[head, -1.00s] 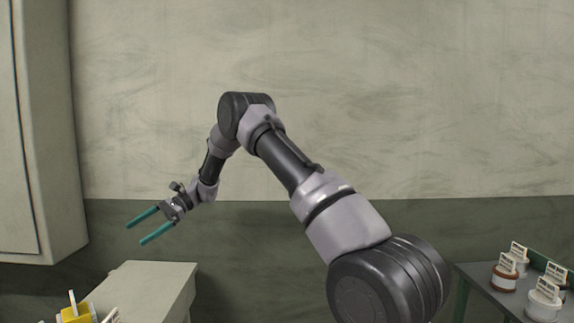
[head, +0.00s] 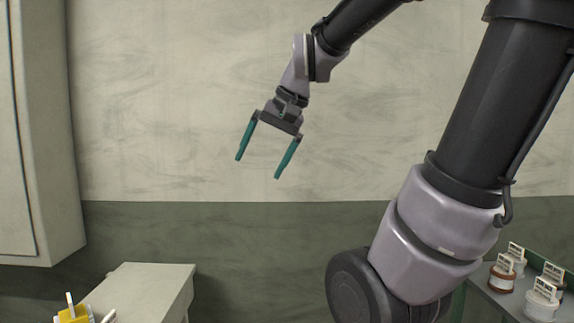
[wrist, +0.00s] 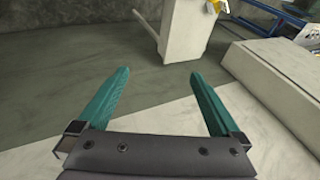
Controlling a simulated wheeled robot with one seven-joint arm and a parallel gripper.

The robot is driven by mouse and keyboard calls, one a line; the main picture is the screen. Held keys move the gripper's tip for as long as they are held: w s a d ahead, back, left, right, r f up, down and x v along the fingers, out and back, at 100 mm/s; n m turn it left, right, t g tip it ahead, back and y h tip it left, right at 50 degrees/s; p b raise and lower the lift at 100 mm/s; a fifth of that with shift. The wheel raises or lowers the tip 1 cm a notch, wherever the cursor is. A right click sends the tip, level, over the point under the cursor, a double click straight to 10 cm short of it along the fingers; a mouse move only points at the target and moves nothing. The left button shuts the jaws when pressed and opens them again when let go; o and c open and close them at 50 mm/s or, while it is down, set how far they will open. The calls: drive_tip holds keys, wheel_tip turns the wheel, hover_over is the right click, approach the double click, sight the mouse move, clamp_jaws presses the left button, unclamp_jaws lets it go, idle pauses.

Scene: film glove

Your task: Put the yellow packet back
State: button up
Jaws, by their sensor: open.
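A yellow item (head: 73,315) with white pieces sticking up shows at the bottom left edge of the head view, by a pale grey cabinet top. It is cut off by the frame, and I cannot tell whether it is the yellow packet. A bit of yellow (wrist: 217,5) also shows at the top edge of the wrist view. My gripper (head: 258,168) has teal fingers, spread apart and empty, in the air in front of the wall. It is above and to the right of the yellow item. In the wrist view my gripper (wrist: 158,75) has nothing between its fingers.
The pale grey cabinet (head: 150,285) stands at lower left. A tall cabinet (head: 35,130) lines the left wall. A grey table (head: 490,305) at right holds several round labelled containers (head: 502,275). The wrist view shows a blue frame (wrist: 270,15). The air around my gripper is clear.

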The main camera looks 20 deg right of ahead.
drive_tip(key=s+d+t+h, duration=0.1)
drive_tip(key=s+d+t, duration=0.1)
drive_tip(key=s, duration=0.3)
drive_tip(key=shift+d+f+n+h, duration=0.3)
drive_tip(key=shift+d+f, duration=0.1)
drive_tip(key=shift+d, duration=0.4)
idle(0.4)
